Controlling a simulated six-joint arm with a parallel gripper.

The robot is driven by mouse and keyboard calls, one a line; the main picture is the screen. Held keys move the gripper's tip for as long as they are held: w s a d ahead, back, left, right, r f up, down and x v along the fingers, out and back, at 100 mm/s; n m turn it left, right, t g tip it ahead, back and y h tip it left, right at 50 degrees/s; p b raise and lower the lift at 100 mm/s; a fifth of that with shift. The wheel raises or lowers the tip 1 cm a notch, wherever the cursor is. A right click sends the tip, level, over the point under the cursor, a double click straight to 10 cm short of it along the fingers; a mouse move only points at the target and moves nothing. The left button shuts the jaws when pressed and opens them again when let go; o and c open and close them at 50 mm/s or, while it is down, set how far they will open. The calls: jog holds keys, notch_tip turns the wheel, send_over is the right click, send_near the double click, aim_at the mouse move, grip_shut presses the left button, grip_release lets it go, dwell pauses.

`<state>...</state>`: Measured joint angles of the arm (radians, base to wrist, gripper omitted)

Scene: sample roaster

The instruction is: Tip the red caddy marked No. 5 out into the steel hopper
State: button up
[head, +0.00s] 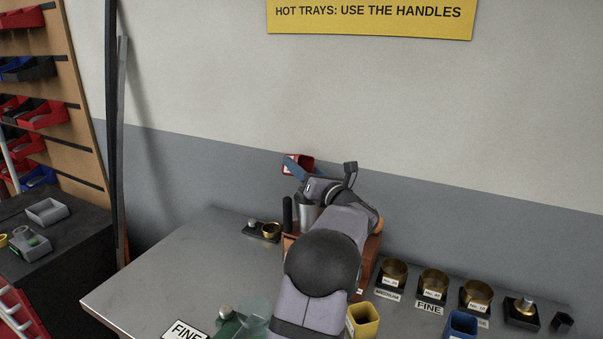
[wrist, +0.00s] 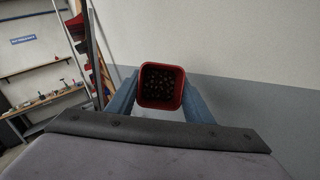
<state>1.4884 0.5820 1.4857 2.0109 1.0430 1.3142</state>
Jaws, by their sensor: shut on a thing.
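The red caddy (wrist: 146,103) is between the two blue fingers of my gripper (wrist: 163,98) in the wrist view. Its open mouth faces the wrist camera, and several dark bean-like pieces show inside. In the head view the red caddy (head: 301,163) is held high near the wall, with my gripper (head: 294,168) shut on it. The number on its label cannot be read. A steel cylinder (head: 307,213), which looks like the hopper, stands below my gripper on an orange-brown machine (head: 368,266). My arm hides much of both.
A yellow caddy (head: 363,321) and a blue caddy (head: 462,324) stand at the front. Several brass cups, among them one at the back right (head: 433,282), stand on labelled bases. A glass beaker (head: 256,317) is at the front. The table's left part (head: 170,275) is bare.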

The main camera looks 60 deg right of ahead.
jog(key=shift+s+a+f+m+t+h+b, duration=0.15)
jog(key=shift+f+t+h+b, duration=0.3)
jog(key=shift+b, duration=1.6)
jog(key=shift+s+f+m+t+h+b, duration=0.25)
jog(key=shift+t+b, duration=0.35)
jog(key=shift+b, duration=1.5)
jog(key=shift+s+a+f+t+h+b, duration=0.1)
jog(key=shift+t+h+b, duration=0.4)
jog(key=shift+b, duration=1.55)
jog(key=shift+r+b, duration=0.1)
jog(key=shift+b, duration=0.6)
jog(key=shift+s+r+t+h, duration=0.1)
jog(key=shift+r+t+h, duration=0.1)
jog(key=shift+t+h, duration=0.1)
jog(key=shift+s+a+f+m+t+h+b, duration=0.15)
jog(key=shift+m+t+h+b, duration=0.2)
jog(key=shift+b, duration=1.05)
jog(key=shift+r, duration=0.2)
jog(key=shift+s+f+m+t+h+b, duration=0.25)
jog(key=shift+h+b, duration=0.4)
jog(key=shift+b, duration=0.9)
